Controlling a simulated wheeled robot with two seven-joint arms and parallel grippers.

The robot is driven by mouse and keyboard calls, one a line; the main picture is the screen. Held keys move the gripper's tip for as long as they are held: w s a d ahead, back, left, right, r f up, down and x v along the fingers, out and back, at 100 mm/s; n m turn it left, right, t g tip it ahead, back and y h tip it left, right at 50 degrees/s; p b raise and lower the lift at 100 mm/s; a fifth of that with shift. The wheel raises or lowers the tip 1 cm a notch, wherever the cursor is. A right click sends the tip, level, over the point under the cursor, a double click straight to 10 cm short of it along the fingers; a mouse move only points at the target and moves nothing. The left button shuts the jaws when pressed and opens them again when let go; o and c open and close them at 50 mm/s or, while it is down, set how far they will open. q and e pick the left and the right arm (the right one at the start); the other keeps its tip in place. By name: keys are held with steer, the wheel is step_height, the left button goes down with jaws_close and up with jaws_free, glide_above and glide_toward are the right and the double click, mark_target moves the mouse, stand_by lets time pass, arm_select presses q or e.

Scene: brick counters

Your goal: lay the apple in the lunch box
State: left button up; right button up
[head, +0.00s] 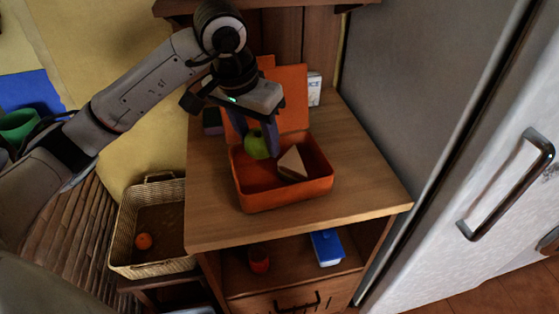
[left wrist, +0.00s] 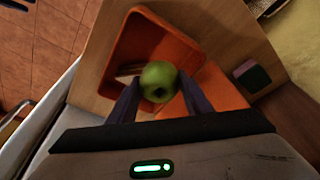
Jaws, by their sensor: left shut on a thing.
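The green apple (head: 256,146) is between the fingers of my left gripper (head: 254,140), which is shut on it. In the left wrist view the apple (left wrist: 159,81) sits between the two fingertips (left wrist: 159,88). The orange lunch box (head: 290,198) stands open on the wooden counter, its lid raised at the back. The apple is over the back left part of the box; I cannot tell whether it touches the floor of the box. A sandwich wedge (head: 292,164) lies in the right part of the box. My right gripper is not in view.
A wicker basket (head: 122,235) with an orange fruit (head: 143,241) stands at left. A white carton (head: 314,90) and a dark box (head: 212,122) are behind the lunch box. A blue box (head: 326,247) and red jar (head: 259,259) sit on the shelf below. A fridge (head: 420,70) stands at right.

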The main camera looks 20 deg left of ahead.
mark_target(257, 156)
arm_select(q)
steer(key=f, duration=0.2)
steer(key=s+f, duration=0.1)
steer(key=f, duration=0.1)
step_height(257, 156, down, 3)
steer(key=shift+f+p, duration=0.15)
steer(key=shift+p, duration=0.15)
steer(key=shift+w+f, duration=0.15)
steer(key=shift+f, duration=0.4)
steer(key=shift+f, duration=0.2)
steer(key=o, duration=0.8)
steer(key=shift+r, duration=0.1)
